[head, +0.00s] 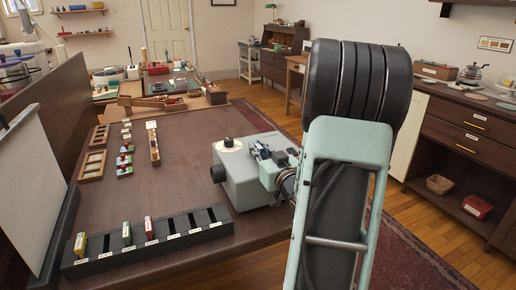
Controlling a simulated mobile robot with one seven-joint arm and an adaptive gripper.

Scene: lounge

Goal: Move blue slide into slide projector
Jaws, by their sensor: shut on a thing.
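The slide projector (236,178) is a pale grey-green box with a round knob on top and a dark lens at its left. It stands near the table's right edge. My gripper (276,156) is at the projector's right part, low over its top. It is shut on a small blue piece, which looks like the blue slide (281,158). The slide is mostly hidden by the fingers. I cannot tell whether it is inside a slot or above it.
Wooden trays (92,164) and small coloured pieces lie farther back. A white screen (30,185) stands at left. The table's middle is clear.

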